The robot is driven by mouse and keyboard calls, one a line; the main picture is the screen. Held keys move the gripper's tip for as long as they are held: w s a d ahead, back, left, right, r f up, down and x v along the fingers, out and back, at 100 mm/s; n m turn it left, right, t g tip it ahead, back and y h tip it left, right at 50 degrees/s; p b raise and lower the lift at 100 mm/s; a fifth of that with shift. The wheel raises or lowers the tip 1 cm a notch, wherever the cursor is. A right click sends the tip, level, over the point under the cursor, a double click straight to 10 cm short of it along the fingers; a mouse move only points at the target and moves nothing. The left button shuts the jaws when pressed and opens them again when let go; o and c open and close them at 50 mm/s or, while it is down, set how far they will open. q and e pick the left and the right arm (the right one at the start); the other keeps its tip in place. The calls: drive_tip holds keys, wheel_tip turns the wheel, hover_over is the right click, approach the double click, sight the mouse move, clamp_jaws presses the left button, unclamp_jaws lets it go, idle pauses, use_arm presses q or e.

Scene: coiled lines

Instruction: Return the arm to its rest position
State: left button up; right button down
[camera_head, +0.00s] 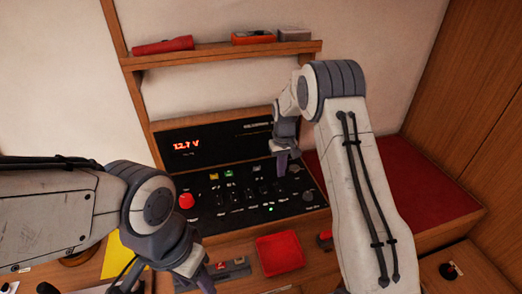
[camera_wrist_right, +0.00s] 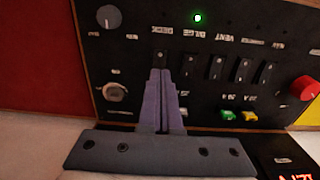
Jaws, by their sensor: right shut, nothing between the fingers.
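My right gripper (camera_head: 282,166) hangs in front of the black switch panel (camera_head: 225,190), at the panel's upper right. In the right wrist view its two purple fingers (camera_wrist_right: 160,75) are shut together with nothing between them. The tips overlap the lower end of a black rocker switch (camera_wrist_right: 160,62); whether they touch it I cannot tell. A green light (camera_wrist_right: 197,17) glows beside the BILGE label. My left arm comes in from the left. Its gripper (camera_head: 206,282) is at the bottom edge, partly cut off, so its jaw state is unclear.
A red knob (camera_head: 186,201) sticks out of the panel. The display (camera_head: 187,146) above reads 12.7 V. A red tray (camera_head: 279,254) lies on the wooden counter below. A shelf (camera_head: 225,55) above holds a red flashlight (camera_head: 163,46) and small boxes. A red cushion (camera_head: 425,190) lies at right.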

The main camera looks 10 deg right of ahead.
drive_tip(key=s+a+r+n+b, duration=0.1)
drive_tip(key=s+a+r+n, duration=0.1)
drive_tip(key=s+a+r, duration=0.45)
drive_tip(key=s+a+r+n+b, duration=0.2)
drive_tip(key=s+a+r, duration=0.2)
drive_tip(key=s+a, duration=0.6)
drive_tip(key=s+a+n+y+b, duration=0.1)
drive_tip(key=s+n, duration=0.1)
drive_tip(key=s, duration=1.8)
drive_tip(key=shift+s+n, duration=0.15)
drive_tip(key=shift+n, duration=0.25)
